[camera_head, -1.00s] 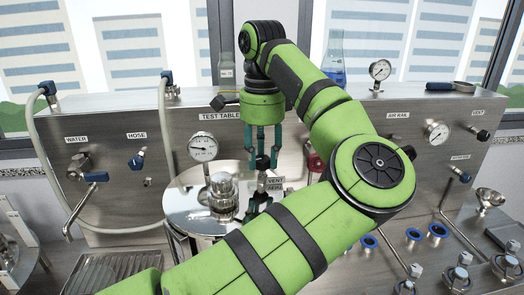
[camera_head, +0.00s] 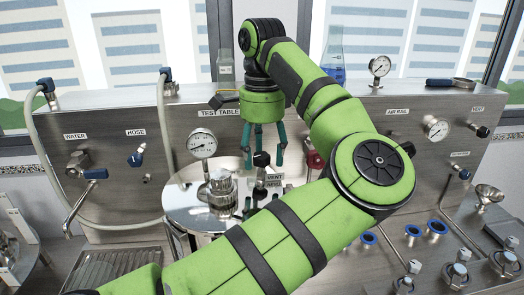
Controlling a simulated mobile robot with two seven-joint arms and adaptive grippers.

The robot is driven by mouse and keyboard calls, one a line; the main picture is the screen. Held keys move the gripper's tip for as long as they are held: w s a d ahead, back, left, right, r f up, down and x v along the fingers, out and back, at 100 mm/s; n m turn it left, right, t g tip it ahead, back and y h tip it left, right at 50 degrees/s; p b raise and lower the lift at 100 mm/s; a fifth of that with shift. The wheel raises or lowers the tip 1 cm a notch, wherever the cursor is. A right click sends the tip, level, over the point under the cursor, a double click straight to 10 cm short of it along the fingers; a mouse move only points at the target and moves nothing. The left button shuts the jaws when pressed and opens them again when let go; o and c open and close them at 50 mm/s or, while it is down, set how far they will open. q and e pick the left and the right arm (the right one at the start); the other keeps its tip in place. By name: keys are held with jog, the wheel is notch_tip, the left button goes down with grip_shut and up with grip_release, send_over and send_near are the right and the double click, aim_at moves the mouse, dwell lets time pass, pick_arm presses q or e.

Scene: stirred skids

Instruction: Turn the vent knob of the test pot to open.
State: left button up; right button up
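The test pot (camera_head: 183,208) has a shiny round lid, with a pressure gauge (camera_head: 202,146) and a metal fitting (camera_head: 222,190) on top. Its black vent knob (camera_head: 261,159) stands upright beside a small VENT label (camera_head: 274,178). My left gripper (camera_head: 263,163) points down over the knob. Its teal fingers are spread, one on each side of the knob, with visible gaps. My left forearm hides the pot's front right part. My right gripper is not in view.
A red knob (camera_head: 314,160) sits close right of the gripper, partly hidden by my arm. The steel panel (camera_head: 115,180) behind carries water and hose valves at left, and gauges and valves at right. Several blue-ringed ports (camera_head: 437,228) lie at lower right.

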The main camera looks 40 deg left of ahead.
pick_arm(q)
notch_tip(320, 180, up, 12)
dwell(0.6)
